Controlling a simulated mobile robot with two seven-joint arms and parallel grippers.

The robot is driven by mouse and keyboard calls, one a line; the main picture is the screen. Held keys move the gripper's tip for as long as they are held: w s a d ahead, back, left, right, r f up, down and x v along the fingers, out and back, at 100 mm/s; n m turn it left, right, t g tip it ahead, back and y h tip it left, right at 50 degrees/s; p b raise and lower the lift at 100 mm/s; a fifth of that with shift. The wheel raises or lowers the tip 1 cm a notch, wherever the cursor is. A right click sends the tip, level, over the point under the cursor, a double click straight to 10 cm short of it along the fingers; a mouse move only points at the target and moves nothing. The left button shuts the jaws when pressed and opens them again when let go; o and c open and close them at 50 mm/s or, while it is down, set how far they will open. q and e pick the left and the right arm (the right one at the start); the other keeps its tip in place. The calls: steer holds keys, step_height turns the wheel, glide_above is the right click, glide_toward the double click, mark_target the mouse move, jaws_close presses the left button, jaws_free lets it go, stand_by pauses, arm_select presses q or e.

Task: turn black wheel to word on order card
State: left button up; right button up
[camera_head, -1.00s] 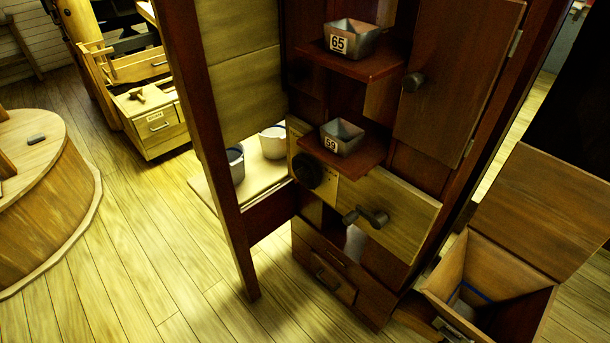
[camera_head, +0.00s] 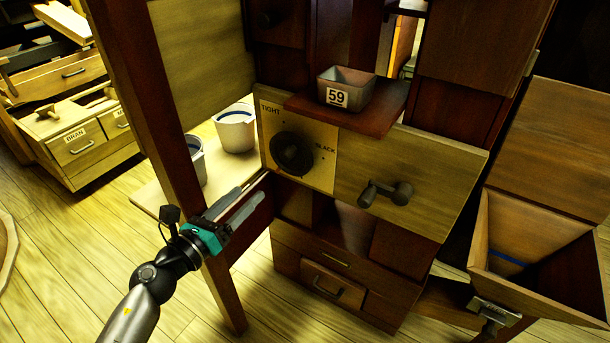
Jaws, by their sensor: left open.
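The black wheel (camera_head: 291,154) is a round dark knob on a pale dial plate (camera_head: 322,171) on the front of the dark wooden cabinet. The plate reads "TIGHT" at its upper left and "SLACK" at its right. I cannot make out which word the wheel points to. I see no order card that I can identify. My left gripper (camera_head: 243,204) is open and empty, below and left of the wheel and apart from it, near the cabinet's front left post. My right gripper is not in view.
A metal tin marked 59 (camera_head: 346,89) sits on a red-brown shelf (camera_head: 372,119) above the plate. A dark crank handle (camera_head: 386,193) sticks out right of the wheel. The cabinet post (camera_head: 165,130) stands left. White buckets (camera_head: 236,128) stand behind it. An open wooden bin (camera_head: 520,240) is at right.

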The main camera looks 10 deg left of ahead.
arm_select(q)
glide_toward(284, 158)
steer(key=x, duration=0.4)
steer(key=b+x, duration=0.1)
steer(key=x, duration=0.4)
steer(key=shift+f, duration=0.1)
steer(key=shift+b+x, duration=0.35)
steer(key=shift+x, duration=0.4)
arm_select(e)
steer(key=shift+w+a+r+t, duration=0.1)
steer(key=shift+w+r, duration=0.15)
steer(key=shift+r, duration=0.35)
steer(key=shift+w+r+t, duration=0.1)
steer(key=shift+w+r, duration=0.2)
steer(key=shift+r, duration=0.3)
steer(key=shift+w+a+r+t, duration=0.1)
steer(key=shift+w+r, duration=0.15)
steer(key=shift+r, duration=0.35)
arm_select(q)
steer(key=shift+c, duration=0.2)
jaws_close()
